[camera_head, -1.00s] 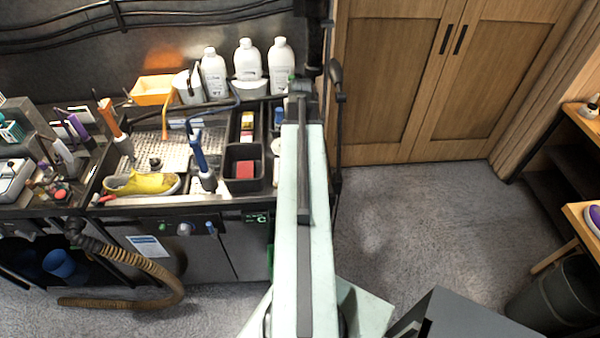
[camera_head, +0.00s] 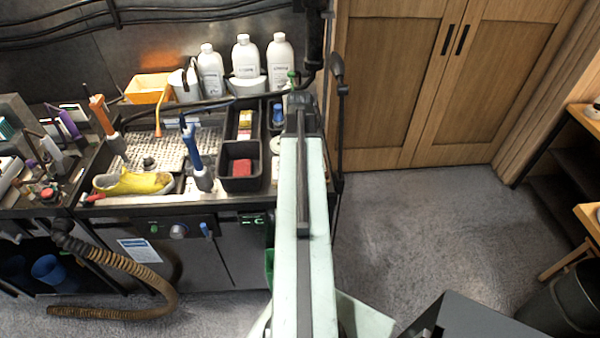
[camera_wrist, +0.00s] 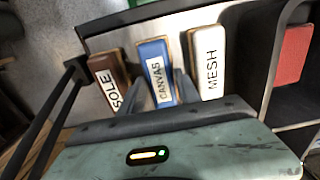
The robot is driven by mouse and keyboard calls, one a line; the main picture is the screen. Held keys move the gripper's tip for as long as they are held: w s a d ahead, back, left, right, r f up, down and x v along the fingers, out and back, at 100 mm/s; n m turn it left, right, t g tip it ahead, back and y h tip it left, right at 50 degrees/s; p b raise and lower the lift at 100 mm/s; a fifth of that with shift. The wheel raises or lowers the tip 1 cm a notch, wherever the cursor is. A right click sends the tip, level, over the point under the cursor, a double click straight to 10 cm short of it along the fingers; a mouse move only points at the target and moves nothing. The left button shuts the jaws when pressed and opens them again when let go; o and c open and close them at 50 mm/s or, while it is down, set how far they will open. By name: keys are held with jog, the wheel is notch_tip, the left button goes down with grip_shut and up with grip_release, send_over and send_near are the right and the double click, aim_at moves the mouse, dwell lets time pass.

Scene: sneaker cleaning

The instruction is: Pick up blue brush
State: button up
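The blue brush (camera_wrist: 157,72), labelled CANVAS, lies between two other brushes in the wrist view. On its left is a brown brush (camera_wrist: 109,80) labelled SOLE, and on its right a white brush (camera_wrist: 209,60) labelled MESH. My gripper (camera_wrist: 161,84) has its two grey fingers apart, one on each side of the blue brush near its lower end. I cannot tell whether the fingers touch it. In the head view my pale green arm reaches over the bench's right end and hides the gripper.
A red block (camera_wrist: 293,55) lies in a black bin beside the brushes; it also shows in the head view (camera_head: 242,167). A yellow shoe (camera_head: 133,182) and an upright blue-handled tool (camera_head: 192,150) stand left. White bottles (camera_head: 246,57) line the back. Floor right is open.

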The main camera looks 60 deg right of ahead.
grip_shut()
notch_tip(320, 180, up, 10)
jog(key=p, duration=1)
